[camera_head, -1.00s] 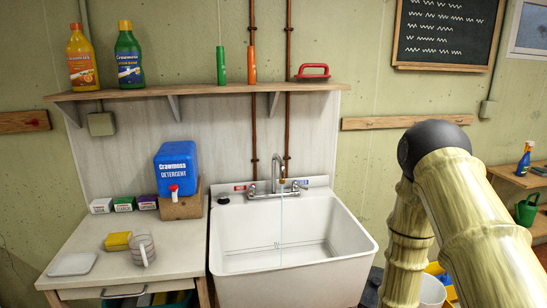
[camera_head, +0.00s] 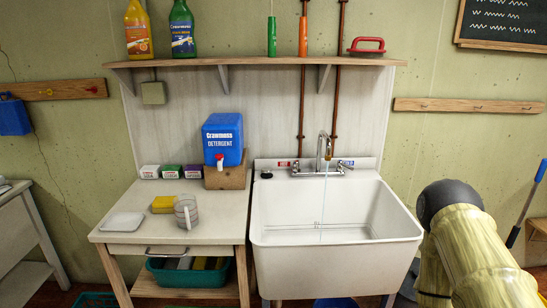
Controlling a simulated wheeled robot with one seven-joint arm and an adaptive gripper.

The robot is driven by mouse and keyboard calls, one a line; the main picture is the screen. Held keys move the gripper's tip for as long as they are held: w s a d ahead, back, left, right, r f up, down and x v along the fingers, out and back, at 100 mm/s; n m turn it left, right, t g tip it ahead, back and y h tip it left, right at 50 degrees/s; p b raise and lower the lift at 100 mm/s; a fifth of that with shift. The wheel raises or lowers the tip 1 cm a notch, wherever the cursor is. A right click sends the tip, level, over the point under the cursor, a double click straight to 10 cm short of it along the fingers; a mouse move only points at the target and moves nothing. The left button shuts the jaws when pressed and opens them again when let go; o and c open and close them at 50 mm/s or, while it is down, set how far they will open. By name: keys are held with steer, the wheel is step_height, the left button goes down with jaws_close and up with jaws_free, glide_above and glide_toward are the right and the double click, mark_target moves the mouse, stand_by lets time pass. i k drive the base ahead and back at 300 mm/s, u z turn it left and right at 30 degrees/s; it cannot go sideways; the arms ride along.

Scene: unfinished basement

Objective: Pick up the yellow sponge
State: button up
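The yellow sponge (camera_head: 163,204) lies on the white-topped table (camera_head: 120,235) left of the sink. It is just behind and left of a clear cup (camera_head: 186,211) and right of a flat white dish (camera_head: 124,221). The cup stands close to its right side. Part of my arm shows at the lower right, in front of the sink's right side, well away from the sponge. My gripper is outside the view.
A blue detergent container (camera_head: 223,139) sits on a wooden block, with several small boxes (camera_head: 171,172) beside it. The white sink (camera_head: 335,242) adjoins the table on the right, its tap running. A teal basket (camera_head: 188,274) stands on the table's lower shelf. A bottle shelf (camera_head: 250,61) hangs above.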

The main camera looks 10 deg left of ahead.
mark_target(161, 204)
steer(key=z, duration=1.15)
steer(key=i, duration=1.25)
steer(key=u, duration=2.55)
